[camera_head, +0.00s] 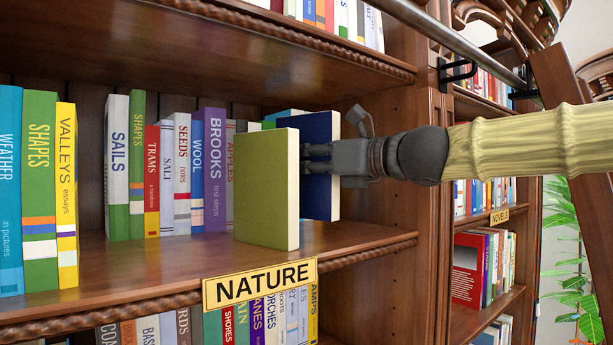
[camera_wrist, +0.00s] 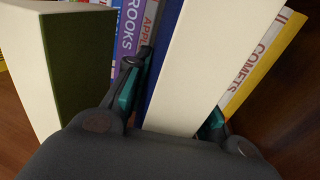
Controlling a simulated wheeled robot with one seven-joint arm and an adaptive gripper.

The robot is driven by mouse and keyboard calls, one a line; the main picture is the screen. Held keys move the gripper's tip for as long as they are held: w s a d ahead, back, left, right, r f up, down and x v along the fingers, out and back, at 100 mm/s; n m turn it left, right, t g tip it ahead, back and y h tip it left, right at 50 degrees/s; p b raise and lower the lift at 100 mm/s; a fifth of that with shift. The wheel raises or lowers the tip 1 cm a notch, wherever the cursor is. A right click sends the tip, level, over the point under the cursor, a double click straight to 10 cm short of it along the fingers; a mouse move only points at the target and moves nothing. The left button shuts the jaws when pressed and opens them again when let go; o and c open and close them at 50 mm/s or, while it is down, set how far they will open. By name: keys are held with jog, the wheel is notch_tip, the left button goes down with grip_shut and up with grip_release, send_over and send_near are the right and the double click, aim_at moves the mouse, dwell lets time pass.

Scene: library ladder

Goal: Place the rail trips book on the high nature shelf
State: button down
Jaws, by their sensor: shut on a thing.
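My gripper (camera_head: 312,159) is at the right end of the shelf marked NATURE (camera_head: 150,272). It is shut on a blue book (camera_head: 321,190) with cream page edges. In the wrist view the fingers (camera_wrist: 172,104) lie on either side of this blue book (camera_wrist: 210,55). The book is upright, inside the shelf opening, behind and right of a green book. Its title is hidden, so I cannot tell whether it is the rail trips book. I cannot tell whether its bottom touches the board.
The green book (camera_head: 266,190) stands upright near the shelf's front, close left of my gripper. A row including the purple BROOKS book (camera_head: 214,170) stands behind. A yellow-and-white COMETS book (camera_wrist: 262,60) is right of the held book. The NATURE sign (camera_head: 259,284) is on the front edge.

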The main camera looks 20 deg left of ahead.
aim_at(307, 179)
notch_tip(307, 179, down, 2)
jog(key=shift+w+f, duration=0.1)
jog(key=shift+w, duration=0.05)
jog(key=shift+d+f, duration=0.15)
jog(key=shift+f, duration=0.35)
jog(key=shift+f+b, duration=0.2)
jog(key=shift+b, duration=0.15)
jog(key=c, duration=1.2)
grip_release()
